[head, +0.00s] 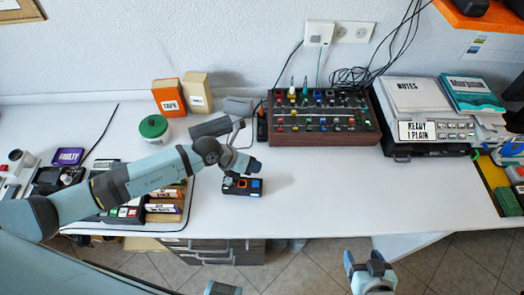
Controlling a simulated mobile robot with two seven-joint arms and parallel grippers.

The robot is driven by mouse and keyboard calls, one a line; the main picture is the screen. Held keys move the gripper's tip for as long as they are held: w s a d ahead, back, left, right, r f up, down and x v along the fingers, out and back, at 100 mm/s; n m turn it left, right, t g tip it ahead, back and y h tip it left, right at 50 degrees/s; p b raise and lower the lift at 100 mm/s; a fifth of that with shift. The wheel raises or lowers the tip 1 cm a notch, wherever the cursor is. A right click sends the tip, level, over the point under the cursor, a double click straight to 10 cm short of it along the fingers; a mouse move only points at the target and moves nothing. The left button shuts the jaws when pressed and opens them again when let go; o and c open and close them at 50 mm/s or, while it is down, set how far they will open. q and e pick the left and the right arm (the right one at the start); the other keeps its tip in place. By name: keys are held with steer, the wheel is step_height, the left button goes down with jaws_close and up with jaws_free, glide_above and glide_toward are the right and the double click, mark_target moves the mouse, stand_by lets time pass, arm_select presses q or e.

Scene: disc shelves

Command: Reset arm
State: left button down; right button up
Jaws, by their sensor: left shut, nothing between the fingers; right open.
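My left arm reaches in from the left across the white table. Its gripper (254,166) is shut and empty, close above a small black box with orange and blue buttons (242,187). From this angle I cannot tell whether the fingertips touch the box. My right gripper (367,262) is open and empty, low in the picture in front of the table's front edge, over the tiled floor.
A control panel with knobs (322,126) stands at the back middle. A green-lidded jar (153,127) and an orange box (169,97) stand behind my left arm. A device marked READY (436,131) is at the right. The table's right-middle is clear (400,185).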

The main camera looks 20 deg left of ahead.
arm_select(q)
steer(key=s+d+r+n+t+h+p, duration=0.2)
steer(key=s+d+r+n+t+h, duration=0.45)
steer(key=n, duration=0.55)
steer(key=s+a+f+n+y, duration=0.3)
steer(key=s+a+n+y, duration=0.2)
steer(key=n, duration=0.7)
steer(key=s+a+f+n+y+p, duration=0.1)
steer(key=s+a+f+n+y, duration=0.2)
steer(key=n, duration=0.9)
steer(key=s+a+y, duration=0.3)
steer(key=shift+s+a+f+y+p, duration=0.15)
steer(key=shift+y+p, duration=0.15)
steer(key=shift+y, duration=0.05)
